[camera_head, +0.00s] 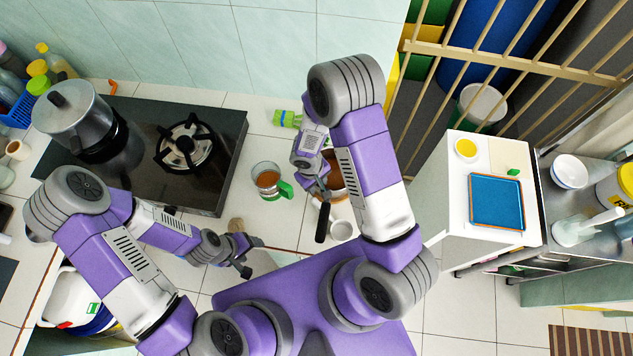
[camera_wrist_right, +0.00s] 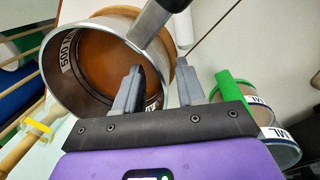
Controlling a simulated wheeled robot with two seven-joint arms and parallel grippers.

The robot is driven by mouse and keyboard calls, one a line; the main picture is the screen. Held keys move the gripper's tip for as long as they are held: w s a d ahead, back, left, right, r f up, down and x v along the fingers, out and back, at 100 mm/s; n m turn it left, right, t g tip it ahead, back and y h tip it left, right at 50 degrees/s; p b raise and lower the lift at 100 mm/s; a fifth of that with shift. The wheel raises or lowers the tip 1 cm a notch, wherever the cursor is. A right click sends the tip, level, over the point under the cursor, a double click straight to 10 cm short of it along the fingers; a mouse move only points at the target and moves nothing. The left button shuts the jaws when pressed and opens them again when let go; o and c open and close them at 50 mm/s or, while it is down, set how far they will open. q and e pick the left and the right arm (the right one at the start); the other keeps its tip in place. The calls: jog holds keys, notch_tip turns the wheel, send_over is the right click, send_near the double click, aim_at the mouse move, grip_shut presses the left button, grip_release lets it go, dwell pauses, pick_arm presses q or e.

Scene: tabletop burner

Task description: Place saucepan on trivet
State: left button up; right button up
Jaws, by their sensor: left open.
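A metal saucepan (camera_head: 338,186) with brown inside and a black handle (camera_head: 321,224) sits at the counter's front, partly hidden by my right arm. It fills the left of the right wrist view (camera_wrist_right: 55,75). My right gripper (camera_head: 322,188) is at the saucepan's rim by the handle. In the right wrist view its fingers (camera_wrist_right: 162,62) are apart, one over the pan's inside and one outside; contact is unclear. My left gripper (camera_head: 254,255) is open and empty at the counter's front edge. I cannot surely make out a trivet; a blue square with an orange edge (camera_head: 497,201) lies on the right cabinet.
A black stove (camera_head: 205,190) carries a moka pot (camera_head: 75,115) and a bare burner (camera_head: 185,148). A measuring cup with a green handle (camera_head: 267,181) stands left of the saucepan, a white cup (camera_head: 341,230) near it. A yellow-filled bowl (camera_head: 466,149) is on the right cabinet.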

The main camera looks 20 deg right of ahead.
jog(key=shift+r, duration=0.1)
notch_tip(320, 180, up, 12)
jog(key=a+p, duration=0.1)
jog(key=shift+w+a+p, duration=0.15)
jog(key=shift+a+p, duration=0.15)
jog(key=shift+p, duration=0.1)
dwell(0.5)
